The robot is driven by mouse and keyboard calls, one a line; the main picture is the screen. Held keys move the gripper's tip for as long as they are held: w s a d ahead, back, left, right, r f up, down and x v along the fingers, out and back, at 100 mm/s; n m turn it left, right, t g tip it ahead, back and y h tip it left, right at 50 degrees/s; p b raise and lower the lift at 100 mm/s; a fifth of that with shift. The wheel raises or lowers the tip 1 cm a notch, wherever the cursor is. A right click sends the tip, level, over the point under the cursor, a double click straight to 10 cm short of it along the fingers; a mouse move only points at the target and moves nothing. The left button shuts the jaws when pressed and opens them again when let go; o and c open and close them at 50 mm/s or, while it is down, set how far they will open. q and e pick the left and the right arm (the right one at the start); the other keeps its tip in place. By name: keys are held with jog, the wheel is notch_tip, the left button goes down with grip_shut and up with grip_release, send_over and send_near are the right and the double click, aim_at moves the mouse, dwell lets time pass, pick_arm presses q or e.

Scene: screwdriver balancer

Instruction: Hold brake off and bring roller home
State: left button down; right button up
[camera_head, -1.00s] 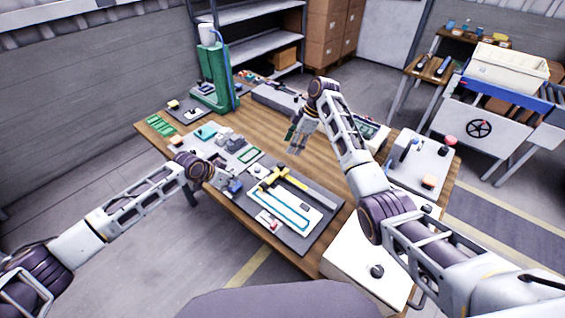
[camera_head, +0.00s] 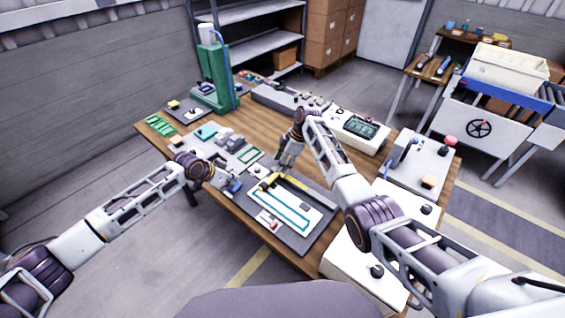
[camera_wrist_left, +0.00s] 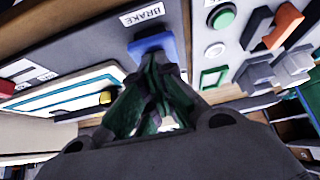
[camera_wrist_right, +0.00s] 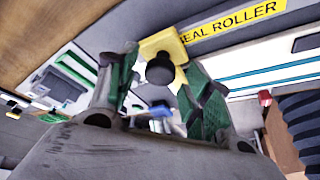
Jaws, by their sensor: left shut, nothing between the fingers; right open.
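The blue brake pad (camera_wrist_left: 150,46) sits beside the BRAKE label on the dark board. My left gripper (camera_wrist_left: 157,62) is shut with its fingertips at the pad's edge; whether they press it down I cannot tell. It also shows in the head view (camera_head: 224,183). The yellow roller part (camera_wrist_right: 165,42) with a black knob (camera_wrist_right: 160,70) shows in the right wrist view, near the yellow label ending in "ROLLER". My right gripper (camera_wrist_right: 160,62) is open, one finger on each side of the knob; contact is not clear.
A white panel with a blue outline (camera_head: 284,212) lies on the board, with a small red part (camera_head: 273,226) at its near end. A grey plate with several small parts (camera_head: 190,148) lies to the left. A green press (camera_head: 214,75) stands at the back left.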

pick_arm(q)
jog(key=shift+f, duration=0.1)
pick_arm(e)
jog(key=shift+c, duration=0.4)
grip_shut()
jog(key=shift+d, duration=0.1)
pick_arm(q)
jog(key=shift+a, duration=0.1)
pick_arm(e)
jog(key=shift+s+d+f, duration=0.1)
jog(key=shift+s+d, duration=0.55)
jog(key=shift+d, duration=0.05)
jog(key=s+d, duration=1.4)
jog(key=shift+s+d, duration=0.1)
pick_arm(q)
jog(key=shift+f, duration=0.1)
jog(key=shift+a, duration=0.1)
pick_arm(e)
jog(key=shift+s+d, duration=0.1)
